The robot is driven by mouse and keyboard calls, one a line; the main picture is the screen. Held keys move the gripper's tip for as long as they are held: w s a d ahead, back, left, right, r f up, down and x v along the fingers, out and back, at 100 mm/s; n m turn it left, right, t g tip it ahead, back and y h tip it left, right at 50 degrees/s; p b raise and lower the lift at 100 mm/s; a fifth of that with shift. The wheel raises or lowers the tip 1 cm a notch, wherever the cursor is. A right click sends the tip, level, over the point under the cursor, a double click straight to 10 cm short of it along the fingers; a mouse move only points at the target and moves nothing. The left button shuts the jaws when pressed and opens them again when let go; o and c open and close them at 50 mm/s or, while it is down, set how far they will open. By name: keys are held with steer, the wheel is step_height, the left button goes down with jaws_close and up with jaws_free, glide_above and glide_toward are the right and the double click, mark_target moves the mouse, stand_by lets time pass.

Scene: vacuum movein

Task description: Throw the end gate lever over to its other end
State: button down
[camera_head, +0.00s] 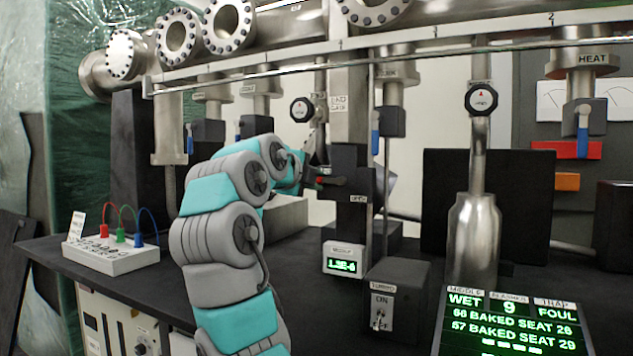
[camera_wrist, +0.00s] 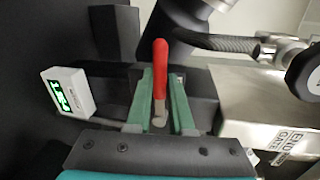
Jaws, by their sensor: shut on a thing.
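The end gate lever has a red handle (camera_wrist: 160,68) and a pale metal lower part. In the wrist view it lies between the two green fingers of my gripper (camera_wrist: 162,108), which is shut on it. In the head view my gripper (camera_head: 318,183) is at the left side of the dark gate block (camera_head: 352,165), and only a small red bit of the lever shows there. An "END GATE" label (camera_head: 339,103) is on the metal column above the block. An "OPEN" label (camera_head: 359,198) is on the block's front. The lever's pivot is mostly hidden.
A gauge with a green display (camera_head: 344,260) stands below the block and also shows in the wrist view (camera_wrist: 68,92). A switch box (camera_head: 396,300) and a lit status screen (camera_head: 510,325) are in front. Blue-handled valves (camera_head: 375,133) hang nearby. A white box with coloured leads (camera_head: 110,255) sits left.

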steer(key=shift+s+r, duration=0.1)
steer(key=shift+r, duration=0.5)
steer(key=c, duration=1.1)
jaws_free()
steer(key=shift+d, duration=0.1)
steer(key=shift+o, duration=1.3)
steer(key=shift+f, duration=0.2)
steer(key=b+v, duration=0.1)
steer(key=v, duration=0.6)
steer(key=shift+s+a, duration=0.25)
steer(key=shift+s, duration=0.1)
